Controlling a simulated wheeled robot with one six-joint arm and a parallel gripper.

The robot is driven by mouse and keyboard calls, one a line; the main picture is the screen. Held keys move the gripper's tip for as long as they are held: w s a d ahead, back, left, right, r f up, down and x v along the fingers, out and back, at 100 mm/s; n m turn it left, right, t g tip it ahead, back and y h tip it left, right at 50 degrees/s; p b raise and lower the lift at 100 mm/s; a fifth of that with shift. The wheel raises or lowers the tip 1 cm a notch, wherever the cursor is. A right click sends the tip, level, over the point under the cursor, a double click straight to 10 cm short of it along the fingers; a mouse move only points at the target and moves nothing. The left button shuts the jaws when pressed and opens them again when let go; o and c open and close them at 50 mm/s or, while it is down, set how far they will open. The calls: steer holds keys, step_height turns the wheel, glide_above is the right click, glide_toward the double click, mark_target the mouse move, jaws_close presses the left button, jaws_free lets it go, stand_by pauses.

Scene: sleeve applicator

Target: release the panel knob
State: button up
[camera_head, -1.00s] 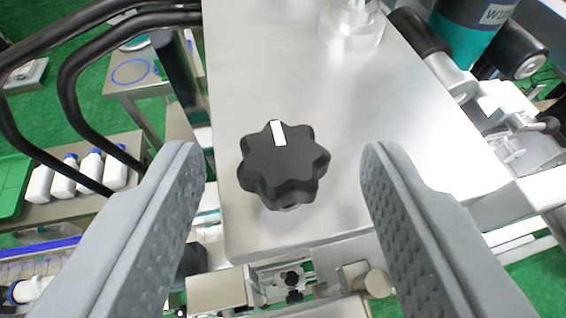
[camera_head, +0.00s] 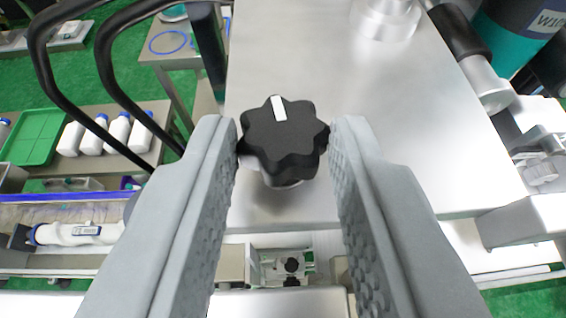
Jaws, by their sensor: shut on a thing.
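The panel knob (camera_head: 283,140) is a black, star-shaped knob with a white mark on its top edge. It stands on a grey metal panel (camera_head: 320,60) in the middle of the camera view. My gripper (camera_head: 285,135) has its two grey fingers on either side of the knob, with the tips close against its left and right lobes. The gripper is shut on the knob. The inner finger faces nearest me are bare, and the exact contact is partly hidden by the fingers.
Black curved bars (camera_head: 105,70) rise at the left. A clear round fitting (camera_head: 385,18) sits further back on the panel. A teal and black cylinder (camera_head: 515,35) is at upper right.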

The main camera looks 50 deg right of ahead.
mark_target(324, 137)
steer(key=n+t+y, duration=0.2)
steer(key=d+n+t+y, duration=0.1)
steer(key=n, duration=0.1)
steer(key=shift+s, duration=0.35)
steer(key=n+t+y, duration=0.1)
steer(key=y, duration=0.1)
steer(key=n+y, duration=0.1)
steer(key=n, duration=0.1)
steer(key=shift+s+d+t+y, duration=0.15)
steer(key=shift+d+t+y, duration=0.15)
steer(key=shift+t+y, duration=0.1)
steer(key=n+y, duration=0.3)
steer(key=shift+d+t+y, duration=0.3)
steer(key=shift+d, duration=0.05)
steer(key=shift+d+n+y, duration=0.15)
steer(key=shift+n+y, duration=0.7)
steer(key=shift+y, duration=0.05)
steer(key=shift+d+n+y, duration=0.15)
steer(key=shift+n+y, duration=0.7)
steer(key=shift+y, duration=0.05)
steer(key=shift+g, duration=0.4)
steer(key=o, duration=1)
steer(key=shift+y, duration=0.3)
